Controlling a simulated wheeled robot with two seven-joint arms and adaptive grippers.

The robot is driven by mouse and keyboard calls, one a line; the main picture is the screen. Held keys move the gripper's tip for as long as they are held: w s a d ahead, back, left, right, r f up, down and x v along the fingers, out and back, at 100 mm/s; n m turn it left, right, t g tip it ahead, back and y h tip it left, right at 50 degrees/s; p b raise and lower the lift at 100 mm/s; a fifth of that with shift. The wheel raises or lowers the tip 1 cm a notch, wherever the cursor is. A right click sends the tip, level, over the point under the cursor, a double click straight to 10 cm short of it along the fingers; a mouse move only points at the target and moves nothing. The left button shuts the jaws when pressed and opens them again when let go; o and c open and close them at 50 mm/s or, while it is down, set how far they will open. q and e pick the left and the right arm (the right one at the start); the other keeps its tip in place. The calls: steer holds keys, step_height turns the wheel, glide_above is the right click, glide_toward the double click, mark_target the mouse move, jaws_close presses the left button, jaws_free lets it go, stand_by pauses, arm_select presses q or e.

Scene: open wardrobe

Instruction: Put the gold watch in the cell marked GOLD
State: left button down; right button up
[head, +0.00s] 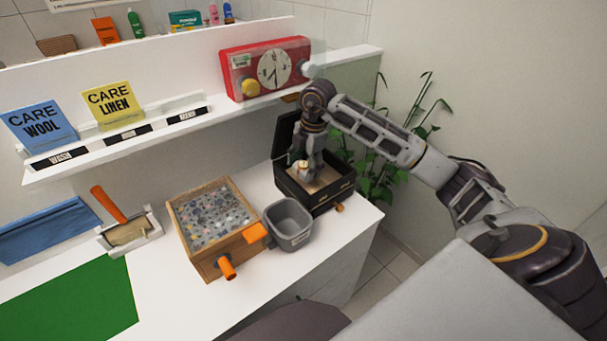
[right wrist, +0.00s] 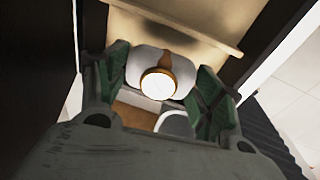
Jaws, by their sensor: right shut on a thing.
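The gold watch (right wrist: 158,84) has a white dial, a gold rim and a brown strap. It sits around a white cushion between the green-padded fingers of my right gripper (right wrist: 160,88) in the right wrist view. In the head view, my right gripper (head: 303,165) points down into the open black box (head: 318,203), shut on the watch (head: 303,164). The box has a light tan interior and its dark lid stands up behind. I cannot read a GOLD mark, and the gripper and arm hide part of the box. My left gripper is out of view.
A grey bin (head: 289,231) stands just left of the box, beside a wooden tray of small pieces (head: 185,222) with orange handles. A shelf above carries a red clock (head: 265,68) and care cards. A plant (head: 385,175) stands at the right behind my arm.

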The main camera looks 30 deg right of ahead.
mark_target(303, 174)
steer(key=shift+f, duration=1.55)
steer(key=shift+w+f, duration=0.15)
steer(key=shift+f, duration=0.2)
steer(key=o, duration=1.2)
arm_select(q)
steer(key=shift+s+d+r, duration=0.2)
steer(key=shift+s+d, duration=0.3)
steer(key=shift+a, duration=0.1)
